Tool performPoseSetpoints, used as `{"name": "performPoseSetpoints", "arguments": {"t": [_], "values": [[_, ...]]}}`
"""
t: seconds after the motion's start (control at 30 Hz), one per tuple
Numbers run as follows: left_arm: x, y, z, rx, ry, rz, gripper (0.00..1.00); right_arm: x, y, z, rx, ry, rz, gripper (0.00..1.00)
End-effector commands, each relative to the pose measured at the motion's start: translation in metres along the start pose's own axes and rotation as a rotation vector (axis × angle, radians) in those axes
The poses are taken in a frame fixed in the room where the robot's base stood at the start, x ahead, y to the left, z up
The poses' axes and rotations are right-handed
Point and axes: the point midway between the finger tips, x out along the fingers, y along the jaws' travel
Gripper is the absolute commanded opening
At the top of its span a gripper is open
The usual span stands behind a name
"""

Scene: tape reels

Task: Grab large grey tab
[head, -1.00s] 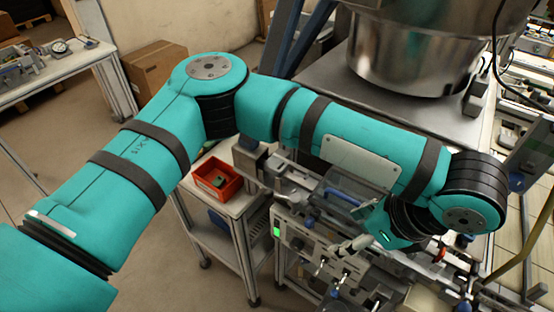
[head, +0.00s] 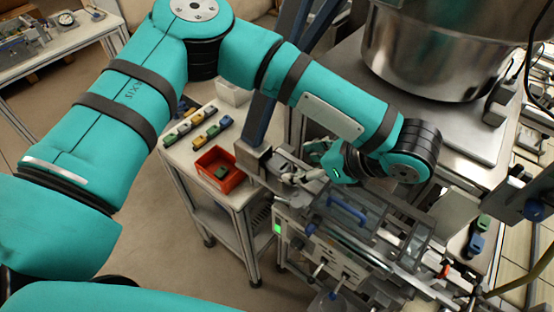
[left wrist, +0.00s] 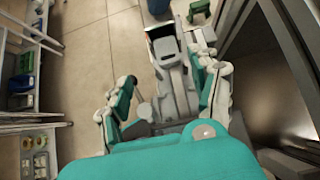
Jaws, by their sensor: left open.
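A large grey tab (left wrist: 167,52) sits on the end of a metal part of the machine in the left wrist view, lying ahead of and between my fingers. My left gripper (left wrist: 165,82) is open around the line of this metal part, with fingers on both sides; I cannot tell whether any finger touches it. In the head view my left gripper (head: 312,168) is at the machine's back left corner, beside the metal end block, and its hand partly hides the tab area. My right gripper is not in view.
A red bin (head: 219,171) stands on a small side table left of the machine, near rows of coloured pieces (head: 198,128). A clear cover with a blue handle (head: 347,207) is on the machine. A large steel bowl (head: 420,55) stands behind the arm.

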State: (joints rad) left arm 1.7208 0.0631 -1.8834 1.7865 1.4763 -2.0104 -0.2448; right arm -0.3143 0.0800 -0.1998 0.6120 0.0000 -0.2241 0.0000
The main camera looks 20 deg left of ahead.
Motion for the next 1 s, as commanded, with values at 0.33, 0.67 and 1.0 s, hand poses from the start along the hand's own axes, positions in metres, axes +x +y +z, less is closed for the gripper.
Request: {"name": "performPoseSetpoints", "arguments": {"t": [0.33, 0.67, 1.0], "values": [[0.037, 0.0, 0.001, 0.0, 0.001, 0.002, 0.63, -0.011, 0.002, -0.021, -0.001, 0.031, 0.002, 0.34], [0.079, -0.004, 0.008, -0.001, -0.001, 0.002, 0.63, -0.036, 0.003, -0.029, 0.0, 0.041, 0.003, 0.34], [0.087, -0.004, 0.006, -0.001, 0.0, 0.0, 0.6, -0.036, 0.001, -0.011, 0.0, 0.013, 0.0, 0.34]]}}
